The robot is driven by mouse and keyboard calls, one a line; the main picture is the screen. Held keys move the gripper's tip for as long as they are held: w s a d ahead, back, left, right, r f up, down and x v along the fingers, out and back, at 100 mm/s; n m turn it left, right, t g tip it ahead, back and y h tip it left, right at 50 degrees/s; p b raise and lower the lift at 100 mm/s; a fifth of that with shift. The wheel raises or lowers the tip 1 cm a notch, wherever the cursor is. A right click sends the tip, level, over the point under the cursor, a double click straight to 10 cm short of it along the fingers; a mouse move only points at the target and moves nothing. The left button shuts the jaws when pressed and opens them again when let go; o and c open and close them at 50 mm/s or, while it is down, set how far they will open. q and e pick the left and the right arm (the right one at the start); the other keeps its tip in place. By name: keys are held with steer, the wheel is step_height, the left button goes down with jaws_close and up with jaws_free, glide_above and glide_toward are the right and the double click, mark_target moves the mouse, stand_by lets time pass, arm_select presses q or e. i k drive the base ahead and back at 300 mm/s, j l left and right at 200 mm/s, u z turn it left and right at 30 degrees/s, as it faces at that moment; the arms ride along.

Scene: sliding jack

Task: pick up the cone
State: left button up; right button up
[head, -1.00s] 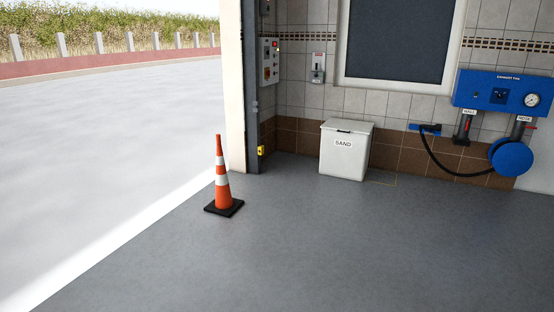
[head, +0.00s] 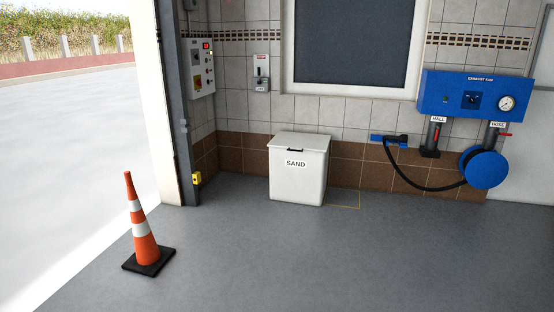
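An orange cone (head: 145,246) with two white bands and a black square base stands on the grey floor at the lower left of the head view. It is just inside the open doorway, near the bright edge of the floor. It appears slightly tilted in the picture. Neither of my grippers shows in the head view.
A white sand box (head: 298,170) stands against the tiled wall. A blue exhaust fan panel (head: 473,96) with a hose reel (head: 484,168) is on the right. The door post (head: 172,110) rises behind the cone. The floor (head: 320,260) in front is clear.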

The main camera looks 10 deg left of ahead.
mark_target(149, 257)
steer(key=i+j+u, duration=0.25)
steer(key=i+u, duration=0.15)
steer(key=i, duration=0.3)
steer(key=i+u, duration=0.35)
steer(key=i, duration=0.4)
steer(key=i+l+u, duration=0.2)
steer(key=i+u, duration=0.2)
steer(key=i, duration=0.35)
